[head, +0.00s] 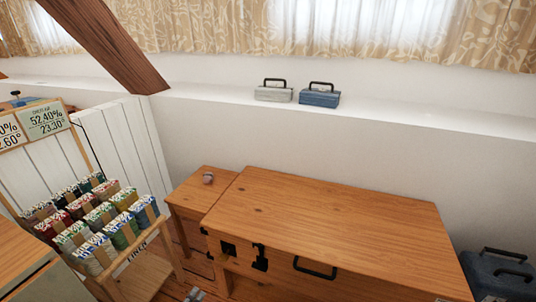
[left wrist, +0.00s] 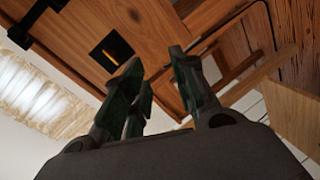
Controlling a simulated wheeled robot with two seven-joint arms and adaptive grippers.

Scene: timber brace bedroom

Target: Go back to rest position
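My left gripper (head: 195,294) shows only as a small grey tip at the bottom edge of the head view, low in front of the wooden furniture. In the left wrist view its dark green fingers (left wrist: 158,78) stand apart with nothing between them, so it is open and empty. The wooden chest (head: 330,225) with black metal fittings is beyond it; its wood and a black fitting also show in the left wrist view (left wrist: 75,30). My right gripper is not in view in either picture.
A small wooden cabinet (head: 195,192) with a small grey object (head: 208,178) adjoins the chest. A rack of colourful packets (head: 105,225) stands left. A blue toolbox (head: 497,275) is at lower right. Grey (head: 274,94) and blue (head: 320,98) boxes sit on the ledge.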

